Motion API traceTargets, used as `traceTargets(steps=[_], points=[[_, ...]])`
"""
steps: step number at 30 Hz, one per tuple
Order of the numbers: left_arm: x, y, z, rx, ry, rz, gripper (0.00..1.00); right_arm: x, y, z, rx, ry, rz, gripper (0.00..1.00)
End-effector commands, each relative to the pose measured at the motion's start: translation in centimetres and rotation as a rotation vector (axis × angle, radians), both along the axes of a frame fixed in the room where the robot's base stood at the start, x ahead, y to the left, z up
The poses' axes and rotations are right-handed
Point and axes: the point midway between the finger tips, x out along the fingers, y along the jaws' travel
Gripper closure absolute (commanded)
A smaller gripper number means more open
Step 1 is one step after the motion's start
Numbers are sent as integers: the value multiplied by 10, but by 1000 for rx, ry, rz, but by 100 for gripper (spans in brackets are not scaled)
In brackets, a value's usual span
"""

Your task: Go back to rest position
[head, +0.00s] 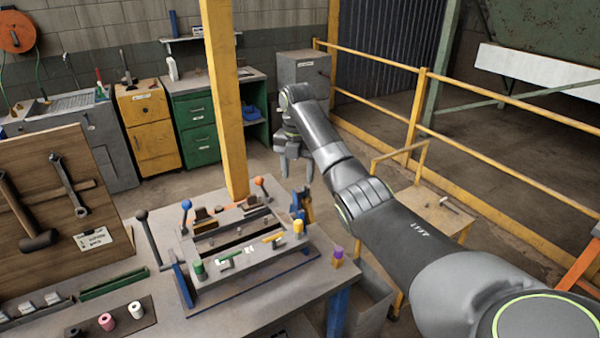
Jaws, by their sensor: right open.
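My right arm comes in from the lower right and reaches forward past the right side of the workbench. My right gripper (294,172) is at its end, pointing down. It is open, with nothing seen between its fingers. It hangs in front of the grey cabinet and beyond the fixture (240,258) on the workbench (240,315), apart from both in the picture. My left gripper is not in view.
A yellow post (224,100) rises behind the fixture, left of my gripper. Yellow railings (470,90) run along the right. A small wooden table (430,212) stands behind my forearm. A tool board (100,215) with hammer and wrench stands at left.

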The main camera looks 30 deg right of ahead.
Motion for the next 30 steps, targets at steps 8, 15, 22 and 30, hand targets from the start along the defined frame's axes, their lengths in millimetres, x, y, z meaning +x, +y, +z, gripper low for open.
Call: traceTargets(steps=[8,15,22,30], points=[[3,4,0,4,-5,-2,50,1,-1,2,-1,-1,-1,50],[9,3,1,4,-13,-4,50,1,-1,2,-1,-1,-1,50],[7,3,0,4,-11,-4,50,-5,0,-20,-14,-2,-57,50],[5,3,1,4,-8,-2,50,-52,7,-121,-67,-56,-407,50]])
